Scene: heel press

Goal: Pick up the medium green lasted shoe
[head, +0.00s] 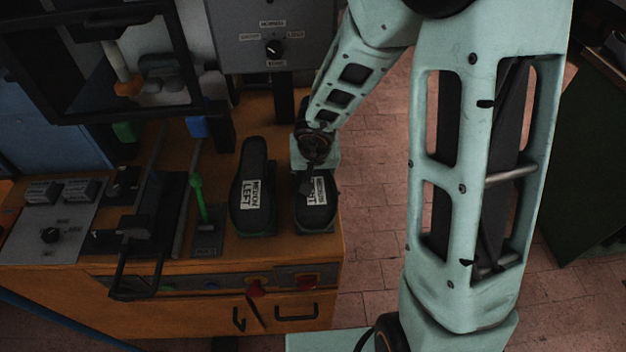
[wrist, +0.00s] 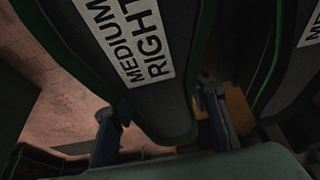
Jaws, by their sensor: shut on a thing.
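A dark shoe with a green edge and a white label reading MEDIUM RIGHT (wrist: 180,100) fills the middle of the wrist view. It shows in the head view as the right-hand shoe (head: 318,216), at the right end of the orange bench. My gripper (wrist: 162,125) has one finger on each side of the shoe's near end and is shut on it. In the head view my gripper (head: 313,172) is at the shoe's far end and partly hides it. I cannot tell whether the shoe touches the bench. A second dark shoe labelled MEDIUM LEFT (head: 250,207) lies just left of it.
The orange bench (head: 215,255) carries a green-handled lever (head: 197,190) left of the shoes and a black press frame (head: 140,225). A grey control panel (head: 272,42) with a knob stands behind. Open tiled floor (head: 375,190) lies right of the bench.

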